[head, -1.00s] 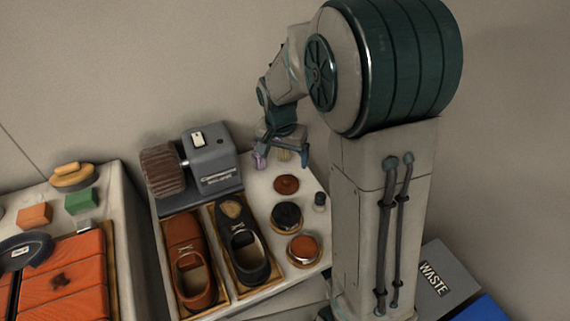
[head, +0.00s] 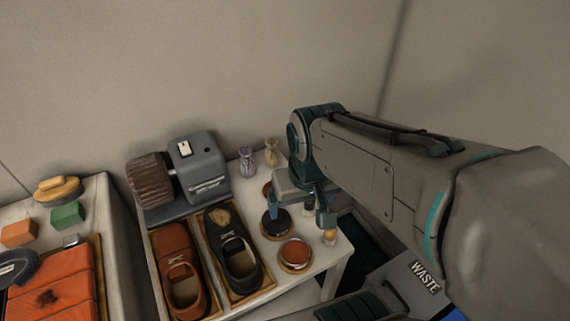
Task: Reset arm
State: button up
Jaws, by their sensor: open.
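My gripper (head: 300,213) hangs jaws-down over the right part of the white table (head: 322,262). It is open, with one finger near the black tin (head: 276,226) and the other near the table's right edge. A small dark bottle (head: 309,210) shows partly between or behind the fingers; I cannot tell which. A small orange-tan item (head: 330,237) shows at the right fingertip; I cannot tell whether they touch. My arm reaches in from the right.
A polishing machine (head: 203,175), brown shoe (head: 182,277) and black shoe (head: 235,258) fill the table's left. An open brown tin (head: 295,254) lies in front. Purple (head: 246,161) and tan (head: 271,152) pouches stand behind. A waste bin (head: 425,278) is lower right.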

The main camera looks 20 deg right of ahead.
jog(key=shift+s, duration=0.15)
jog(key=p+v, duration=0.2)
jog(key=v, duration=0.1)
jog(key=w+p+v, duration=0.1)
jog(key=p+v, duration=0.1)
jog(key=p, duration=0.1)
jog(key=shift+d+r, duration=0.15)
jog(key=shift+r, duration=0.35)
